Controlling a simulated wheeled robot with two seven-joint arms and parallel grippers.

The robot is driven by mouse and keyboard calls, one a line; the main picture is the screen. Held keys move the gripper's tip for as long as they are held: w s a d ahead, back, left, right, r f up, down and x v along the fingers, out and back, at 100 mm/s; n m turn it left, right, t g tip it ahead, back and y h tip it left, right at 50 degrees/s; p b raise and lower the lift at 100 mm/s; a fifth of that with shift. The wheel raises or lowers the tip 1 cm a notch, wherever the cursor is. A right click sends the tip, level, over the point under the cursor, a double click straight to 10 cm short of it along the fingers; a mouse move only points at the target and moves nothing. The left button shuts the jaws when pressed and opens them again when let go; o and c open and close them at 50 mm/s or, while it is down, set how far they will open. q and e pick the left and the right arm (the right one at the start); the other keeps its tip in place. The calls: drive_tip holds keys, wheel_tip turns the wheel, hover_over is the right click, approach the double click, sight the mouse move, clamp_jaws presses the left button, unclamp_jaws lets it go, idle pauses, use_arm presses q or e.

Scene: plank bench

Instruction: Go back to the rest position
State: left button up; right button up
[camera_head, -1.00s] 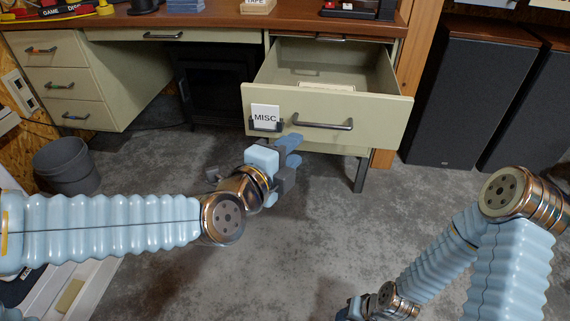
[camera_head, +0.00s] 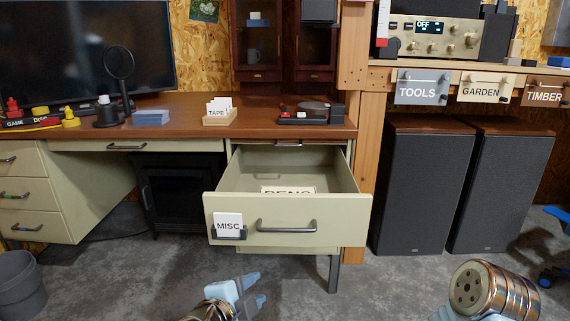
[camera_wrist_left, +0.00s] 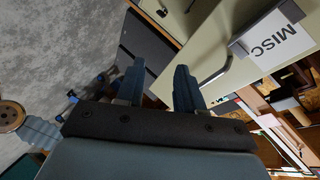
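My left gripper (camera_head: 256,291) is low in the head view, below and in front of the open drawer (camera_head: 340,215) labelled MISC. Its two blue fingers stand apart with nothing between them. In the left wrist view the left gripper (camera_wrist_left: 158,88) also shows open and empty, with the drawer front and its MISC card (camera_wrist_left: 270,42) at upper right, apart from the fingers. My right arm shows only as a metal joint at the lower right of the head view; its gripper is out of the picture.
The desk (camera_head: 180,112) carries a tape box (camera_head: 219,117), a blue stack (camera_head: 151,117) and a dark device (camera_head: 305,113). A card lettered PENS (camera_head: 287,191) shows inside the pulled-out drawer. Two black speakers (camera_head: 424,190) stand at right. A bin (camera_head: 20,285) stands at lower left.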

use_arm(q)
wheel_tip(320, 180, down, 16)
drive_tip(key=a+n+g+y, duration=0.1)
drive_tip(key=a+n+g, duration=0.1)
drive_tip(key=n+g, duration=0.35)
drive_tip(key=s+a+f+n+g, duration=0.1)
drive_tip(key=s+f+n+g, duration=0.1)
drive_tip(key=s+f+n, duration=0.35)
drive_tip(key=s+a+f+n+g, duration=0.1)
drive_tip(key=s+f+n+g, duration=0.15)
drive_tip(key=f, duration=0.65)
drive_tip(key=s+a+f+n+g, duration=0.1)
drive_tip(key=s+f+n, duration=0.35)
drive_tip(key=f, duration=0.35)
wheel_tip(320, 180, up, 12)
drive_tip(key=s+n+p, duration=0.1)
drive_tip(key=p, duration=1.2)
drive_tip(key=shift+d+g, duration=0.3)
drive_tip(key=shift+d, duration=0.15)
drive_tip(key=shift+s+f, duration=0.1)
